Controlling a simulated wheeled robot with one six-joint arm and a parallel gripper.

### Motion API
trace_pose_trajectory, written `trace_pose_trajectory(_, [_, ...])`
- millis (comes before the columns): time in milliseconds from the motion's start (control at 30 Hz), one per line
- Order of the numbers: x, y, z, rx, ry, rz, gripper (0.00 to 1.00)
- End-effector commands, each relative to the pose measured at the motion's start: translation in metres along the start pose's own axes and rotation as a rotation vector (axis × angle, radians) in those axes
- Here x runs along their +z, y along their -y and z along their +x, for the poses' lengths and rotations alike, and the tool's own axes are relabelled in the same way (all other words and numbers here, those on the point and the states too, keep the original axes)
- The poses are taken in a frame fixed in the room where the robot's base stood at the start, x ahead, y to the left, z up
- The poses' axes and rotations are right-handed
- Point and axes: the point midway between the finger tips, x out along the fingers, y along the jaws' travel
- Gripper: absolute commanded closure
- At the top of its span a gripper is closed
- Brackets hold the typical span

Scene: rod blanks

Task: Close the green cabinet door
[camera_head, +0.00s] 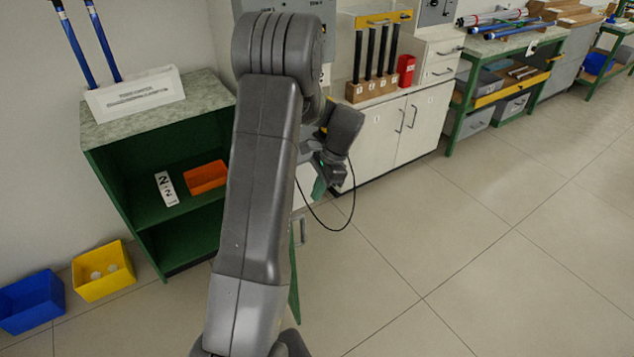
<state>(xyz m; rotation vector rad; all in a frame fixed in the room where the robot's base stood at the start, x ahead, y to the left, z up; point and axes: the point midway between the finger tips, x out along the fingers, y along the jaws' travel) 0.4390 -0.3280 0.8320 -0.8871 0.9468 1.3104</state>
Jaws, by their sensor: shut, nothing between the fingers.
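The green cabinet (97,160) stands at the left with a speckled top, its front open to view. Its green door (294,285) stands swung out and is seen nearly edge-on, mostly hidden behind my arm. A pale handle (300,231) shows on the door's right side. My gripper (333,180) is shut and empty, just right of my forearm and above the handle in the picture. I cannot tell whether it touches the door.
An orange bin (206,177) and a white number card (167,188) sit on the cabinet's shelf. Yellow (103,284) and blue (32,310) bins stand on the floor at left. White cabinets (418,125) stand behind my gripper. The floor at right is clear.

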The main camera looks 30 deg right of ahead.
Motion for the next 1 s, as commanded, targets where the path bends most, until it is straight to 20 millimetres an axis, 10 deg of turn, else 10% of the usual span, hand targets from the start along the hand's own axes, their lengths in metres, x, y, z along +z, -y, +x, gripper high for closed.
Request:
trace_pose_trajectory(267, [0.003,0.000,0.057,0.003,0.001,-0.001,1.00])
trace_pose_trajectory(1000, [0.038,0.000,0.069,-0.001,0.000,0.001,1.00])
